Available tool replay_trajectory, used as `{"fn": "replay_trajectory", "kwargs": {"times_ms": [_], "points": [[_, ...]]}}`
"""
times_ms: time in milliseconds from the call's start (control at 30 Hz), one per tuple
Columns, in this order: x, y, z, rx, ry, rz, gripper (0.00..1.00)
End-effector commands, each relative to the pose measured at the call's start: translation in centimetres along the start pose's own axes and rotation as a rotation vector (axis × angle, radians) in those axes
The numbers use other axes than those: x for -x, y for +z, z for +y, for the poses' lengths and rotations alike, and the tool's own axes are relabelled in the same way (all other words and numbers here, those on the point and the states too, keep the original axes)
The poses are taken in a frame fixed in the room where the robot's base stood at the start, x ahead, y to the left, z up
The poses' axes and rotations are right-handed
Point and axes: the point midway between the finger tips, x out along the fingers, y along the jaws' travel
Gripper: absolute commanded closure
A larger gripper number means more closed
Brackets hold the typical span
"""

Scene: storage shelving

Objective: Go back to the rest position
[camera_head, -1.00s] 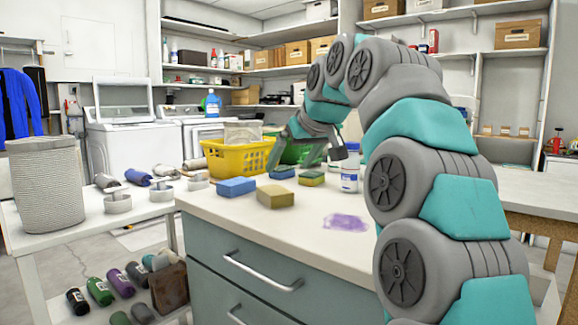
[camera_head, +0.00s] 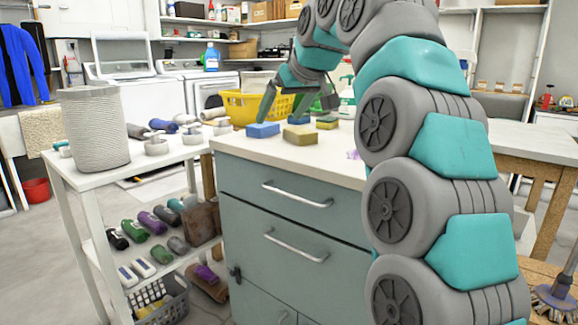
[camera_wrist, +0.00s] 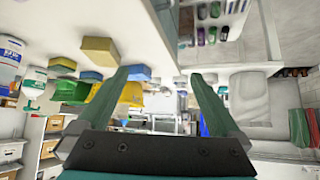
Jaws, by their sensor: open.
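My gripper (camera_head: 287,114) hangs above the counter (camera_head: 230,144) in the head view, with the arm bent over on the right. In the wrist view my gripper (camera_wrist: 168,82) has its two teal fingers wide apart, with nothing held between them. A blue sponge (camera_head: 263,130) and a yellow sponge (camera_head: 300,135) lie on the counter below and near it. Another yellow-topped sponge (camera_head: 327,123) lies further right. The wrist view is upside down and shows the sponges beyond the left finger.
A yellow basket (camera_head: 240,106) stands behind the sponges. A white table with a woven hamper (camera_head: 95,130) is left. Floor shows at the far left.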

Motion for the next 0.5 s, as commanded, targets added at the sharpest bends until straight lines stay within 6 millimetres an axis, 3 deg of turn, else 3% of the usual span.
{"fn": "replay_trajectory", "kwargs": {"times_ms": [500], "points": [[-0.2,3.8,-0.1,-0.031,-0.002,-0.087,0.0]]}}
